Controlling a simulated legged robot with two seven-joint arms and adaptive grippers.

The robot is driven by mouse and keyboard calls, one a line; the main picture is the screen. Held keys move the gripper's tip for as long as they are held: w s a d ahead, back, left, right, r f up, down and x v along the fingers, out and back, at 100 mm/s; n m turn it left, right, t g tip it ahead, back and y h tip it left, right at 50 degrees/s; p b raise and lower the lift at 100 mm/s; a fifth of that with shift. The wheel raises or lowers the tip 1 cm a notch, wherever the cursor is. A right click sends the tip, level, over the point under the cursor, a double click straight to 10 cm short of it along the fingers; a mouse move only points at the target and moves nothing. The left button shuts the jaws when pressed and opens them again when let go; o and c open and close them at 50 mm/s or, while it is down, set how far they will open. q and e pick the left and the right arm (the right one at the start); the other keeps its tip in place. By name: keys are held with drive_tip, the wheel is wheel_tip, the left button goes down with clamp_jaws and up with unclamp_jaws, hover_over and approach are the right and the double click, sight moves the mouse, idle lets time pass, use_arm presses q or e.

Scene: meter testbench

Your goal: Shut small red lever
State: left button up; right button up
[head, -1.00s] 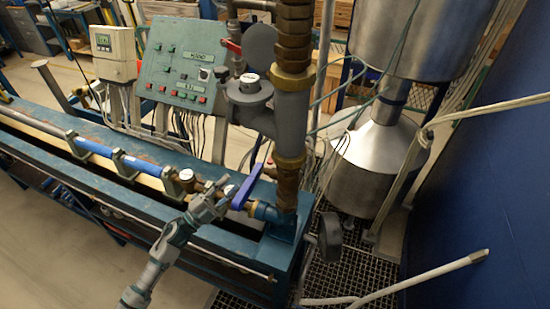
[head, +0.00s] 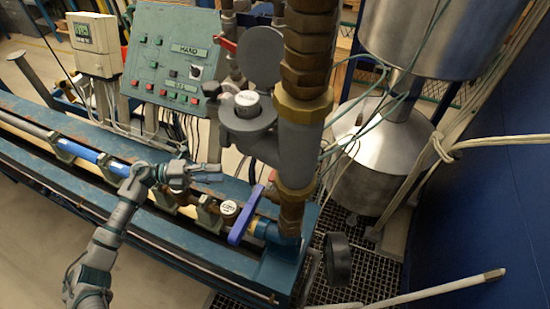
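A small red lever (head: 225,43) sits on the pipework behind the big vertical pipe, at the right edge of the control panel. My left gripper (head: 218,172) points right over the blue bench, well below and in front of that lever and touching nothing I can make out. Its two fingers look apart and empty. A reddish part (head: 272,178) also shows behind the blue lever handle (head: 245,215); I cannot tell whether it is a lever. My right gripper is not in view.
The thick brown and grey vertical pipe (head: 308,70) and a grey meter with an open round lid (head: 247,105) stand right of my gripper. The green control panel (head: 170,60) is behind. A steel tank (head: 375,165) and blue wall are at the right.

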sight(271, 174)
use_arm(q)
drive_tip(key=d+p, duration=0.4)
drive_tip(key=d, duration=1.2)
drive_tip(key=shift+d+r, duration=0.1)
drive_tip(key=shift+r, duration=0.1)
drive_tip(key=shift+s+d+f+p, duration=0.1)
drive_tip(key=shift+d+p, duration=0.2)
drive_tip(key=shift+a, duration=0.1)
drive_tip(key=shift+d, duration=0.35)
clamp_jaws()
drive_tip(key=shift+f, duration=0.1)
